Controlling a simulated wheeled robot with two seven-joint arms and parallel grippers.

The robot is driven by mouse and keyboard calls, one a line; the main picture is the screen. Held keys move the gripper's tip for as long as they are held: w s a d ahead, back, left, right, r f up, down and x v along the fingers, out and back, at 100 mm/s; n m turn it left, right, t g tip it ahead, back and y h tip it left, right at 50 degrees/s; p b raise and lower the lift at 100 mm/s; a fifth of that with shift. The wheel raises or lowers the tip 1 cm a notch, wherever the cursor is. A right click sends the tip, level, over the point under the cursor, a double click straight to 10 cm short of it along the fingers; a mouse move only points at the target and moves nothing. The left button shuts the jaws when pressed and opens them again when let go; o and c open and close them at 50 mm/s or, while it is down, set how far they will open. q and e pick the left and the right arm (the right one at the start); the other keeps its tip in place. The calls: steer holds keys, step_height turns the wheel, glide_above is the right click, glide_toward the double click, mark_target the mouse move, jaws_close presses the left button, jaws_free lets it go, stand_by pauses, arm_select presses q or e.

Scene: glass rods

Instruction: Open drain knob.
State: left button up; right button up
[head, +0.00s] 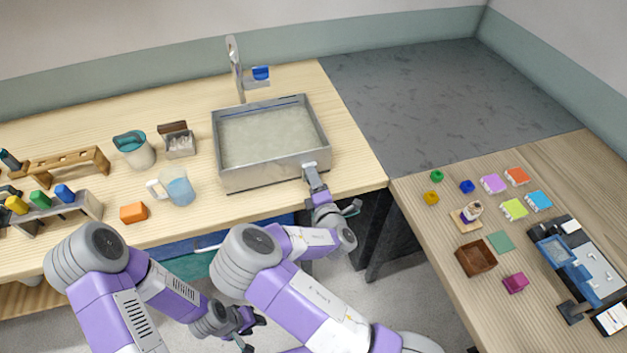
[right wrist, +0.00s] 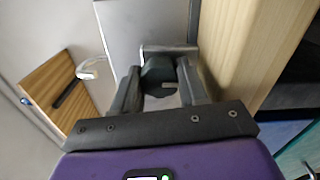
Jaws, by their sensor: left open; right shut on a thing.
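A grey metal sink (head: 222,172) stands on the wooden counter and holds murky, greyish liquid. My right gripper (head: 310,170) is at the sink's front wall, near its right corner. In the right wrist view, my right gripper (right wrist: 160,84) is shut on a dark grey drain knob (right wrist: 157,70), with one finger on each side of it. The sink wall (right wrist: 150,25) shows behind the knob. In the head view the gripper hides the knob. My left gripper (head: 252,334) is open and empty, low in front of the counter.
A faucet (head: 235,65) with a blue handle (head: 261,73) stands behind the sink. A pitcher (head: 180,190), an orange block (head: 134,212) and a rack (head: 60,212) are left of the sink. The right table (head: 430,225) holds small coloured items and a blue-grey device (head: 580,268).

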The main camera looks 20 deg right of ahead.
steer(key=shift+n, duration=0.4)
steer(key=o, duration=1.1)
steer(key=shift+c, duration=0.2)
